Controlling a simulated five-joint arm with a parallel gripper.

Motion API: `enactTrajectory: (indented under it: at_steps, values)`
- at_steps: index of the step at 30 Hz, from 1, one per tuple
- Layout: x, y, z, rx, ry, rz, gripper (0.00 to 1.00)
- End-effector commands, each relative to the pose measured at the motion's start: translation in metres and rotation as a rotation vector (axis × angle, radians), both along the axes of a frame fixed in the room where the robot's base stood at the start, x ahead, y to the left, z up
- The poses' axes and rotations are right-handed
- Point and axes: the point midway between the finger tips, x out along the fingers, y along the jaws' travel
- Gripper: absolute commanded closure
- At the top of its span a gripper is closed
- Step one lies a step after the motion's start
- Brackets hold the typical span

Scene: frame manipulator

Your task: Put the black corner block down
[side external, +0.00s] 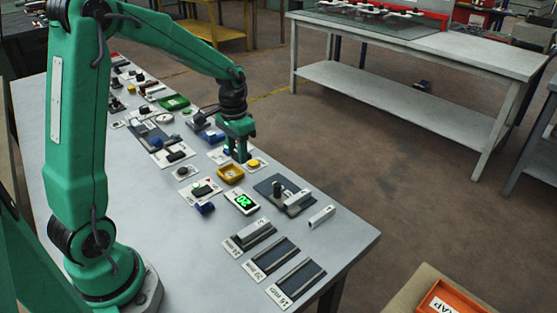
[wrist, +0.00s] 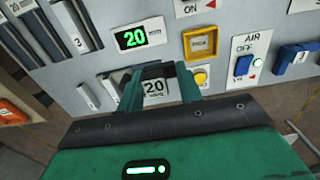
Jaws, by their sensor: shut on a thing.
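My gripper (side external: 238,155) points down over the middle of the bench, by the yellow button (side external: 253,163). In the wrist view its two green fingers (wrist: 158,82) stand apart with a dark piece (wrist: 152,73) between them, closed on what I take to be the black corner block. Its shape is mostly hidden, and the side view does not show it clearly. A white plate marked 20 also shows between the fingers. A dark fixture plate (side external: 266,187) with a dark post and a grey bar lies to the right of my gripper.
A green 20 display (side external: 242,202) and a yellow tray (side external: 230,167) are close by. Labelled slots (side external: 271,256) lie near the front edge; one carries a grey bar. Blue knobs and switches crowd the bench behind. The bench's right corner is clear. An orange bin (side external: 452,299) stands off the bench.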

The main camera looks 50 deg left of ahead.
Motion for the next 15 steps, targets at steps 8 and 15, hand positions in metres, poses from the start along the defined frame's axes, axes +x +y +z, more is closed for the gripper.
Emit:
enactTrajectory:
  at_steps: [8,15]
  values:
    - [0.004,0.046,-0.028,0.000,0.001,0.004,0.86]
    - [0.007,0.074,-0.045,0.001,0.000,0.001,0.86]
